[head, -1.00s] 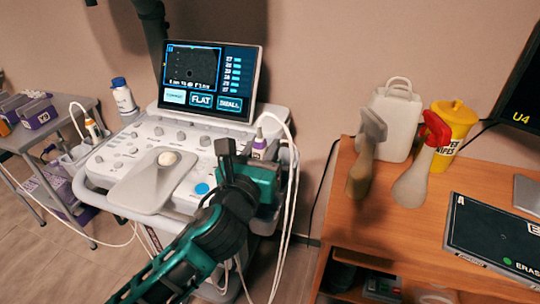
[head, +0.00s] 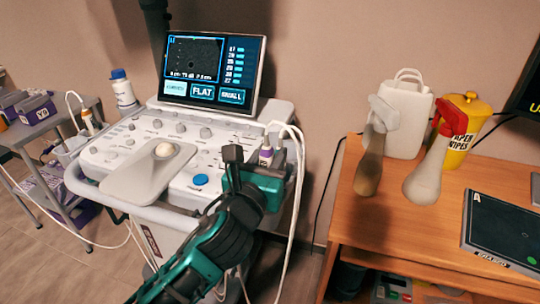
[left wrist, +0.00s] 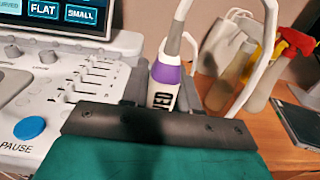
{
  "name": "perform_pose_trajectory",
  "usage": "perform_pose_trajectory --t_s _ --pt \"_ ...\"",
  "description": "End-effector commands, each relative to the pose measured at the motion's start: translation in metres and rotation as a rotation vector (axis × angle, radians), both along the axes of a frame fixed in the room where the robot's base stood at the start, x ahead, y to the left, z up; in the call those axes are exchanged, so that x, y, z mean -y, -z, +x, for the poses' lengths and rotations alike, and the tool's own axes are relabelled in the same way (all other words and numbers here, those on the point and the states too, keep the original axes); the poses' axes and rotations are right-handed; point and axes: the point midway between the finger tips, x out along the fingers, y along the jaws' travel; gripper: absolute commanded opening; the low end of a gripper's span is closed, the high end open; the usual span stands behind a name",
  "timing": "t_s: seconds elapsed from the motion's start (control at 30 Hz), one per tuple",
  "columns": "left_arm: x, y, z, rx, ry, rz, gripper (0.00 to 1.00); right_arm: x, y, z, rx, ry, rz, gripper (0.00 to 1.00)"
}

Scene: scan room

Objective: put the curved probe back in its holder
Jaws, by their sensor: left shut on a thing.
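The curved probe (head: 266,156) is white with a purple band and stands roughly upright at the right side of the ultrasound console. The gripper hides the probe's lower end. The holder is hidden behind the gripper, so I cannot tell whether the probe is inside it. My right gripper is not in view.
White cables (head: 299,165) loop just right of the probe. The console (head: 120,150) has a screen (head: 210,70) above it. A wooden desk (head: 400,235) with spray bottles (head: 430,165) stands to the right, across a narrow gap. A side trolley (head: 50,180) is at the left.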

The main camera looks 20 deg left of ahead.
Motion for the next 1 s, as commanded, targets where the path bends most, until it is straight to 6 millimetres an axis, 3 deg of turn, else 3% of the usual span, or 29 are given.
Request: perform_pose_trajectory --t_s 0.6,1.0 --pt "0.0 0.043 0.0 0.002 0.001 0.0 0.0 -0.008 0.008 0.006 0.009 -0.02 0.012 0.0" --pt "0.0 0.051 0.0 0.003 0.001 0.0 0.0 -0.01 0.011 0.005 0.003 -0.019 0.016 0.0"
